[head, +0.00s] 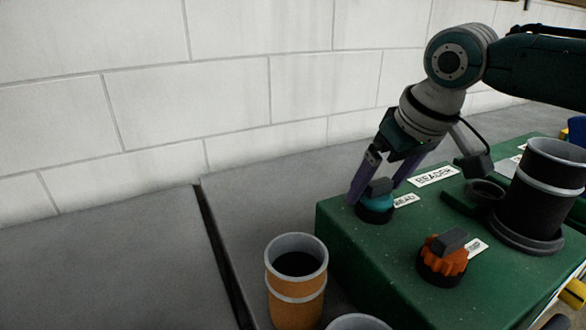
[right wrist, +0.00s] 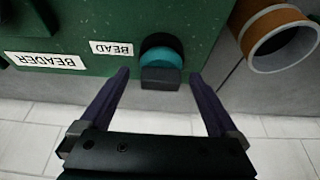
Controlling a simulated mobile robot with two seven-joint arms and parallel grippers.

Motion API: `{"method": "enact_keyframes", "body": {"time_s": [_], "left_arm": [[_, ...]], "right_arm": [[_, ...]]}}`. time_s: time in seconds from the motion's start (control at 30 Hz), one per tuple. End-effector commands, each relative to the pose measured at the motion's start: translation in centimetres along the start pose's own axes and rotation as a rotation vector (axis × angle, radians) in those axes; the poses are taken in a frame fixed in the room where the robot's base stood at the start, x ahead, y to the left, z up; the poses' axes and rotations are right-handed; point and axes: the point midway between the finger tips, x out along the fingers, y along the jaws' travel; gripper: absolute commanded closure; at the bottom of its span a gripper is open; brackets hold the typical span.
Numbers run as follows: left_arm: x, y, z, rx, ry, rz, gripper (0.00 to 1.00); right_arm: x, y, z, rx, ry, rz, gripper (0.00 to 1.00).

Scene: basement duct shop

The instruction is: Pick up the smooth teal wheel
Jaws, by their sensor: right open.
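The smooth teal wheel (head: 377,203) sits in a black collar on top of the green machine, with a dark grey block-shaped grip on it and a BEAD label beside it. It also shows in the right wrist view (right wrist: 165,57). My right gripper (head: 377,191) is open, its purple fingers pointing down on either side of the wheel. In the right wrist view the right gripper (right wrist: 160,74) has clear gaps between each fingertip and the wheel. It holds nothing. My left gripper is out of view.
A ribbed orange wheel (head: 445,258) with a similar grey grip is nearer on the green machine (head: 350,245). A dark cylinder (head: 540,195) stands at its right. An orange pipe piece (head: 296,300) stands to the left. The grey bench (head: 110,270) is clear; a block wall is behind.

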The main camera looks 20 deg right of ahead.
Motion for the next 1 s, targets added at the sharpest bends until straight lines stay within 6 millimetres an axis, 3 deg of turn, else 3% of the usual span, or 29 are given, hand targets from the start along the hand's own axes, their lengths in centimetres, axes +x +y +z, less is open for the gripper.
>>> {"method": "enact_keyframes", "body": {"time_s": [0.1,0.9,1.0], "left_arm": [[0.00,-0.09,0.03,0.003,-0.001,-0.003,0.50],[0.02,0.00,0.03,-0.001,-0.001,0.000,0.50],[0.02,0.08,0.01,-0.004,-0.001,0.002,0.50]], "right_arm": [[-0.03,-0.01,-0.01,0.000,0.000,0.000,0.04],[-0.01,0.01,0.07,0.000,-0.002,0.000,0.94],[-0.01,0.01,0.06,0.000,-0.002,0.000,1.00]]}}
